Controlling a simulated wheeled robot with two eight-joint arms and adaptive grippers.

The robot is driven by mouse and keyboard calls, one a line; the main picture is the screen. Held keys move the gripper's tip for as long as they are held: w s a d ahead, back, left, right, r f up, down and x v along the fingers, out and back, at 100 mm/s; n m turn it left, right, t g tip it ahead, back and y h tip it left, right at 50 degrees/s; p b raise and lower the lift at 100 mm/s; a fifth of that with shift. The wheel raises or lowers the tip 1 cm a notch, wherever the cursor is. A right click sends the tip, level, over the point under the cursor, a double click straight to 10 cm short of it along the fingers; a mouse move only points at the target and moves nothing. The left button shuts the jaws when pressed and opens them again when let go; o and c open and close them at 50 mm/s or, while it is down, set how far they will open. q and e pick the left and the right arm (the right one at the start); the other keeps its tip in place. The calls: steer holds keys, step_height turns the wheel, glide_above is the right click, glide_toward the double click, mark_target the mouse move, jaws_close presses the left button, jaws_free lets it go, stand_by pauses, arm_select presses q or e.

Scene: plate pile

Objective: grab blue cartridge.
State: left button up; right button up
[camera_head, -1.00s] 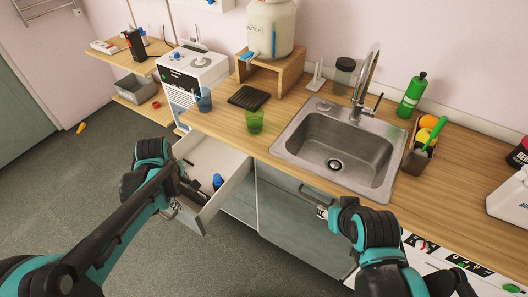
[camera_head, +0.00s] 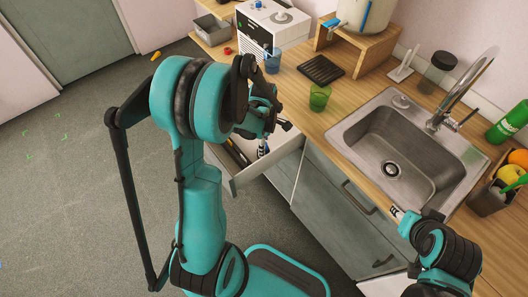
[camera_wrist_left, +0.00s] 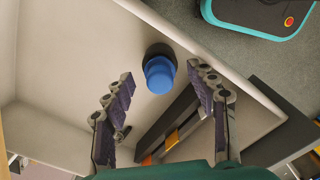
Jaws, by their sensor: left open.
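The blue cartridge (camera_wrist_left: 159,73) stands in the open white drawer (camera_wrist_left: 60,85) in the left wrist view. Its round blue top faces the camera. My left gripper (camera_wrist_left: 161,76) is open above the drawer, with its fingers spread to either side of the cartridge in the picture; I see no grip on it. In the head view my left gripper (camera_head: 263,130) is over the drawer (camera_head: 268,168) and partly hidden by its own arm; I cannot make out the cartridge clearly there. My right gripper (camera_head: 397,212) is small, near the cabinet front, its fingers unclear.
Dark long-handled items with orange parts (camera_wrist_left: 172,138) lie in the drawer beside the cartridge. The drawer walls stand close around it. On the counter above are a green cup (camera_head: 319,97), a blue cup (camera_head: 272,62), a black rack (camera_head: 321,69) and the sink (camera_head: 400,145).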

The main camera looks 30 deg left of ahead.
arm_select(q)
steer(key=shift+f, duration=0.45)
steer(key=shift+r, duration=0.1)
steer(key=c, duration=1.3)
steer(key=shift+o, duration=0.2)
